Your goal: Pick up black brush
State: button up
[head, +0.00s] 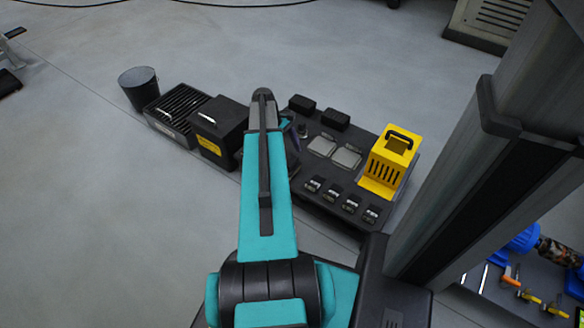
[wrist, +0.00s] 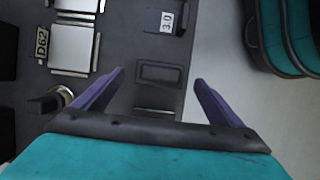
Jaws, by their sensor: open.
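The dark tray (head: 285,181) lies on the floor right of centre in the head view. Two black blocks (head: 301,104) (head: 336,118) sit along its far edge; I cannot tell for sure whether either is the black brush. Dark blocks also show at the left edge of the wrist view (wrist: 6,50). My gripper (wrist: 159,77) is open, its two purple fingers spread over the tray with nothing between them. Below them is an empty rectangular slot. In the head view my arm mostly hides the gripper.
Silver plates (wrist: 72,48), a dark knob with a metal ring (wrist: 48,102) and a part labelled 3.0 (wrist: 166,18) are close to the fingers. A yellow case (head: 391,160) stands at the tray's right. Black boxes (head: 218,125) and a bin (head: 140,88) stand left.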

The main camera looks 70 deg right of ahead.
aim_at(291, 160)
jog(key=shift+b+x, duration=1.6)
jog(key=shift+x, duration=1)
jog(key=c, duration=1.2)
jog(key=shift+o, duration=0.2)
jog(key=shift+r, duration=0.2)
jog(key=shift+r+p, duration=0.75)
jog(key=shift+r, duration=0.1)
jog(key=shift+r+p, duration=0.6)
jog(key=shift+r, duration=0.3)
jog(key=s+a+p, duration=0.2)
jog(key=a, duration=0.5)
jog(key=s+a+r+p, duration=0.1)
jog(key=s+a+p, duration=0.1)
jog(key=a, duration=0.6)
jog(key=shift+a+p, duration=0.2)
jog(key=shift+p, duration=0.2)
jog(key=shift+r, duration=0.1)
